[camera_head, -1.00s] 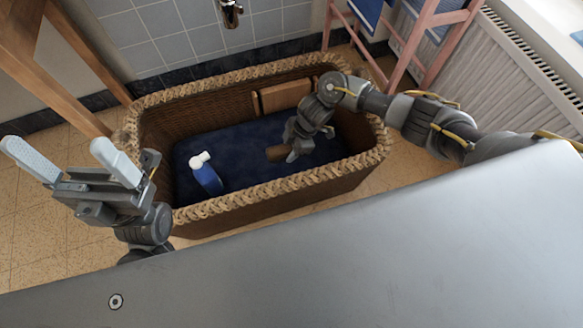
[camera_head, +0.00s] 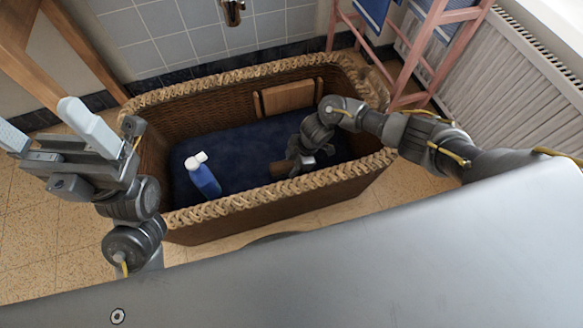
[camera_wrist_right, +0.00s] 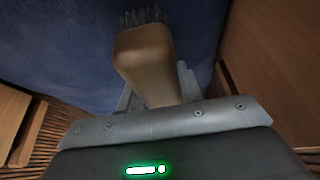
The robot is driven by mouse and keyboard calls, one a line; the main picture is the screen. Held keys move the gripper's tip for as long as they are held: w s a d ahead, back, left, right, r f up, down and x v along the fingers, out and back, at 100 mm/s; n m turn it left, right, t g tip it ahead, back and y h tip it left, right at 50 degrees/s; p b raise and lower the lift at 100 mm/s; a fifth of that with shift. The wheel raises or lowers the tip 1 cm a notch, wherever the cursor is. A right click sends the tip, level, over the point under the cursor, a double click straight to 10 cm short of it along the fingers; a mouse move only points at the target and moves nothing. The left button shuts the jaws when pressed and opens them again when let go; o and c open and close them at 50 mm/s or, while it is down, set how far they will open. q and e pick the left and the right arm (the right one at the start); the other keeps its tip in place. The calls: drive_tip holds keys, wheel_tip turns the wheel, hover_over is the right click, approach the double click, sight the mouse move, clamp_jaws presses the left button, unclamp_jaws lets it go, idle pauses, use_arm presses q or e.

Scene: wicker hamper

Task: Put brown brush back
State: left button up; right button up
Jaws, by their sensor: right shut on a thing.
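The wicker hamper (camera_head: 270,198) has a thick woven rim and a dark blue floor. My right gripper (camera_head: 294,168) is down inside it, on the right side, shut on the brown brush (camera_head: 280,169). In the right wrist view the brush (camera_wrist_right: 148,58) stands out from between the jaws (camera_wrist_right: 160,92), with its dark bristles at the far end over the blue cloth. I cannot tell whether the brush touches the floor. My left gripper (camera_head: 50,127) is open and empty, outside the hamper at the left.
A pink rack (camera_head: 425,60) and a radiator (camera_head: 505,85) stand at the right. Blue floor between bottle and gripper is clear.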

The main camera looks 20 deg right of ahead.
drive_tip(key=shift+f, duration=0.3)
drive_tip(key=shift+f, duration=0.45)
drive_tip(key=o, duration=1)
drive_tip(key=shift+o, duration=0.2)
drive_tip(key=shift+r, duration=0.1)
